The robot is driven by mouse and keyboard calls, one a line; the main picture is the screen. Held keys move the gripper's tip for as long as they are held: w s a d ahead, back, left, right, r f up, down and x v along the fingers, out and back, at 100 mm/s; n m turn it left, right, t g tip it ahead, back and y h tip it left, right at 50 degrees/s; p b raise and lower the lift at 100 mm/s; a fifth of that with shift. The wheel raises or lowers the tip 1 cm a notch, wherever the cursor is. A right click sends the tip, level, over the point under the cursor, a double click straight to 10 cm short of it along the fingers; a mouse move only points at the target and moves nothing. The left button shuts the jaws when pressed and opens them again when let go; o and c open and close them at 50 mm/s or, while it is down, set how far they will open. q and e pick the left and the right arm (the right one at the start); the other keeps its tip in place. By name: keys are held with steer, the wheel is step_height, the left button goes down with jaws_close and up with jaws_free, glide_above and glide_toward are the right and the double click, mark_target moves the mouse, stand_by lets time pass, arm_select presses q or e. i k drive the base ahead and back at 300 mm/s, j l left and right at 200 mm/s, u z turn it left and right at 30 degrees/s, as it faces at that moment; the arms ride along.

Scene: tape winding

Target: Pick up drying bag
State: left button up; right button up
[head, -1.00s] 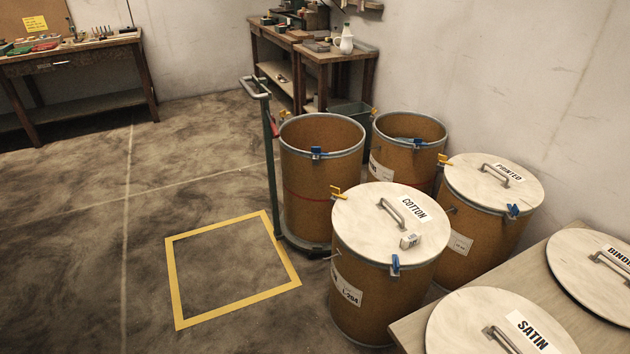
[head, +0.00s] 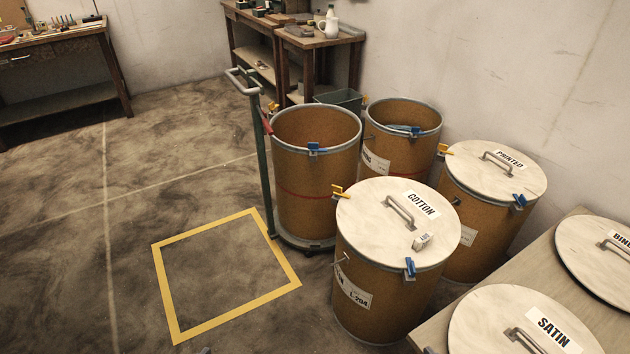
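A small white packet with dark print (head: 422,241), which looks like the drying bag, lies on the lid marked COTTON (head: 372,232). It rests near the lid's front right edge, to the right of the lid's grey handle (head: 400,212). The lid sits on a brown drum (head: 372,315). Neither of my grippers can be made out in the head view.
An open drum (head: 315,215) stands on a green-handled dolly (head: 262,160). Another open drum (head: 400,145) and the PRINTED drum (head: 490,215) stand behind. A table (head: 560,260) at right bears the SATIN lid (head: 480,310). The yellow-taped floor square (head: 165,290) is empty.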

mark_target(419, 243)
steer(key=i+j+z, duration=0.65)
steer(key=i+j, duration=0.2)
steer(key=i+j+z, duration=0.3)
steer(key=j, duration=0.3)
